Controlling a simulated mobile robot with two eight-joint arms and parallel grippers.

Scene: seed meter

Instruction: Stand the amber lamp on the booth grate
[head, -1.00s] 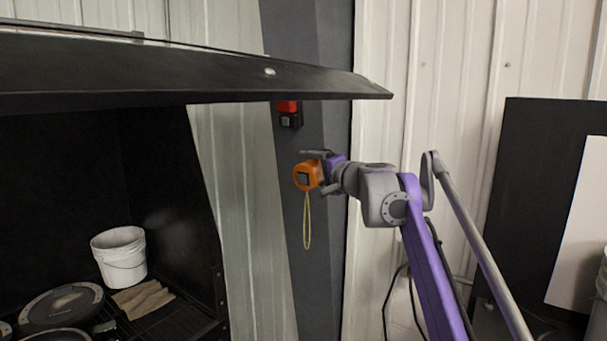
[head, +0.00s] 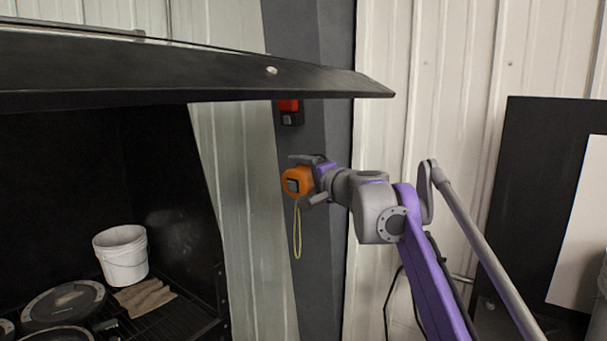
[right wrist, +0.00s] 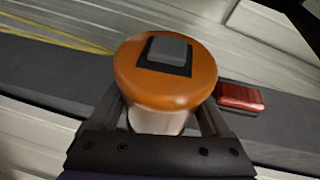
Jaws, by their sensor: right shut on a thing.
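The amber lamp (head: 297,181) has an orange round head with a dark square patch and a hanging yellow cord loop. My right gripper (head: 316,180) is shut on it and holds it in the air, in front of the dark pillar and right of the booth. In the right wrist view the lamp (right wrist: 166,75) sits between the two fingers of the gripper (right wrist: 165,118), its pale body below the orange cap. The booth grate (head: 190,318) is the dark slatted floor at lower left, partly covered. My left gripper is not in view.
On the grate are a white bucket (head: 122,255), a folded tan cloth (head: 145,297) and a dark round lidded thing (head: 64,304). The booth's black hood (head: 200,75) overhangs it. A red and black box (head: 290,112) is on the pillar (head: 325,60).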

